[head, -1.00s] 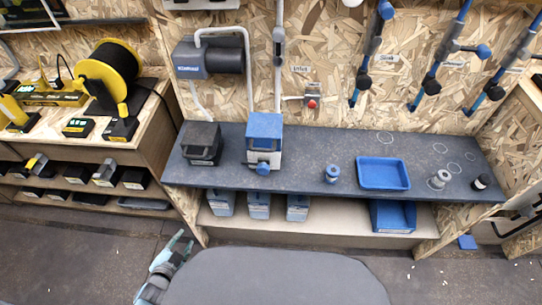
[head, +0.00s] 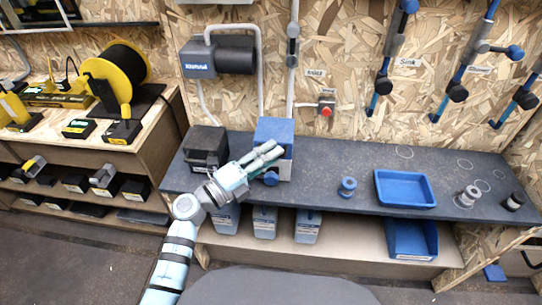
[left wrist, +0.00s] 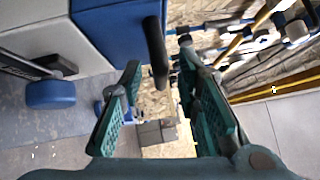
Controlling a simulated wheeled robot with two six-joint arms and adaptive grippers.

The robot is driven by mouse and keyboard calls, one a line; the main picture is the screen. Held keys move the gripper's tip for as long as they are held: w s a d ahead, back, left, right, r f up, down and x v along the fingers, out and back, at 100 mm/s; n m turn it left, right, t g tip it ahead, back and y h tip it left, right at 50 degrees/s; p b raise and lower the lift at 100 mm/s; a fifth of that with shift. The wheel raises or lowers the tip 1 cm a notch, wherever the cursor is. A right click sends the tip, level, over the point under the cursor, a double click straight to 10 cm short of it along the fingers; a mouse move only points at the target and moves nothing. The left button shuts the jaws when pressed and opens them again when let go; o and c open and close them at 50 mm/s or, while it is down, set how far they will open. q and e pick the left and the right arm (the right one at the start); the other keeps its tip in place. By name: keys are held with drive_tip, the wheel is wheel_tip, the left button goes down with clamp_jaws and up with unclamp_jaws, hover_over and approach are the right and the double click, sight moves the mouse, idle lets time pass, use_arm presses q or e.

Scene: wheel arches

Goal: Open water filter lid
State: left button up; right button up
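The water filter is a white box (head: 285,170) with a blue lid (head: 273,131) and a round blue knob (head: 271,179) low on its front. It stands on the dark bench; my left gripper covers part of its front. In the left wrist view the blue lid (left wrist: 105,35) sits at the upper left, with a black bar handle (left wrist: 155,52) on its edge. My left gripper (head: 278,151) is at the front of the lid. In the left wrist view its green fingers (left wrist: 160,75) are spread, with the handle in the gap; contact cannot be told. My right gripper is out of view.
A black box (head: 205,142) stands left of the filter. A blue spool (head: 347,186), a blue tray (head: 405,188) and small cylinders stand to the right on the bench (head: 330,155). Containers sit on the shelf below. Wall pipes rise behind the filter.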

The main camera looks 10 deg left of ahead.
use_arm(q)
drive_tip(key=shift+w+d, duration=0.2)
drive_tip(key=shift+c, duration=0.4)
clamp_jaws()
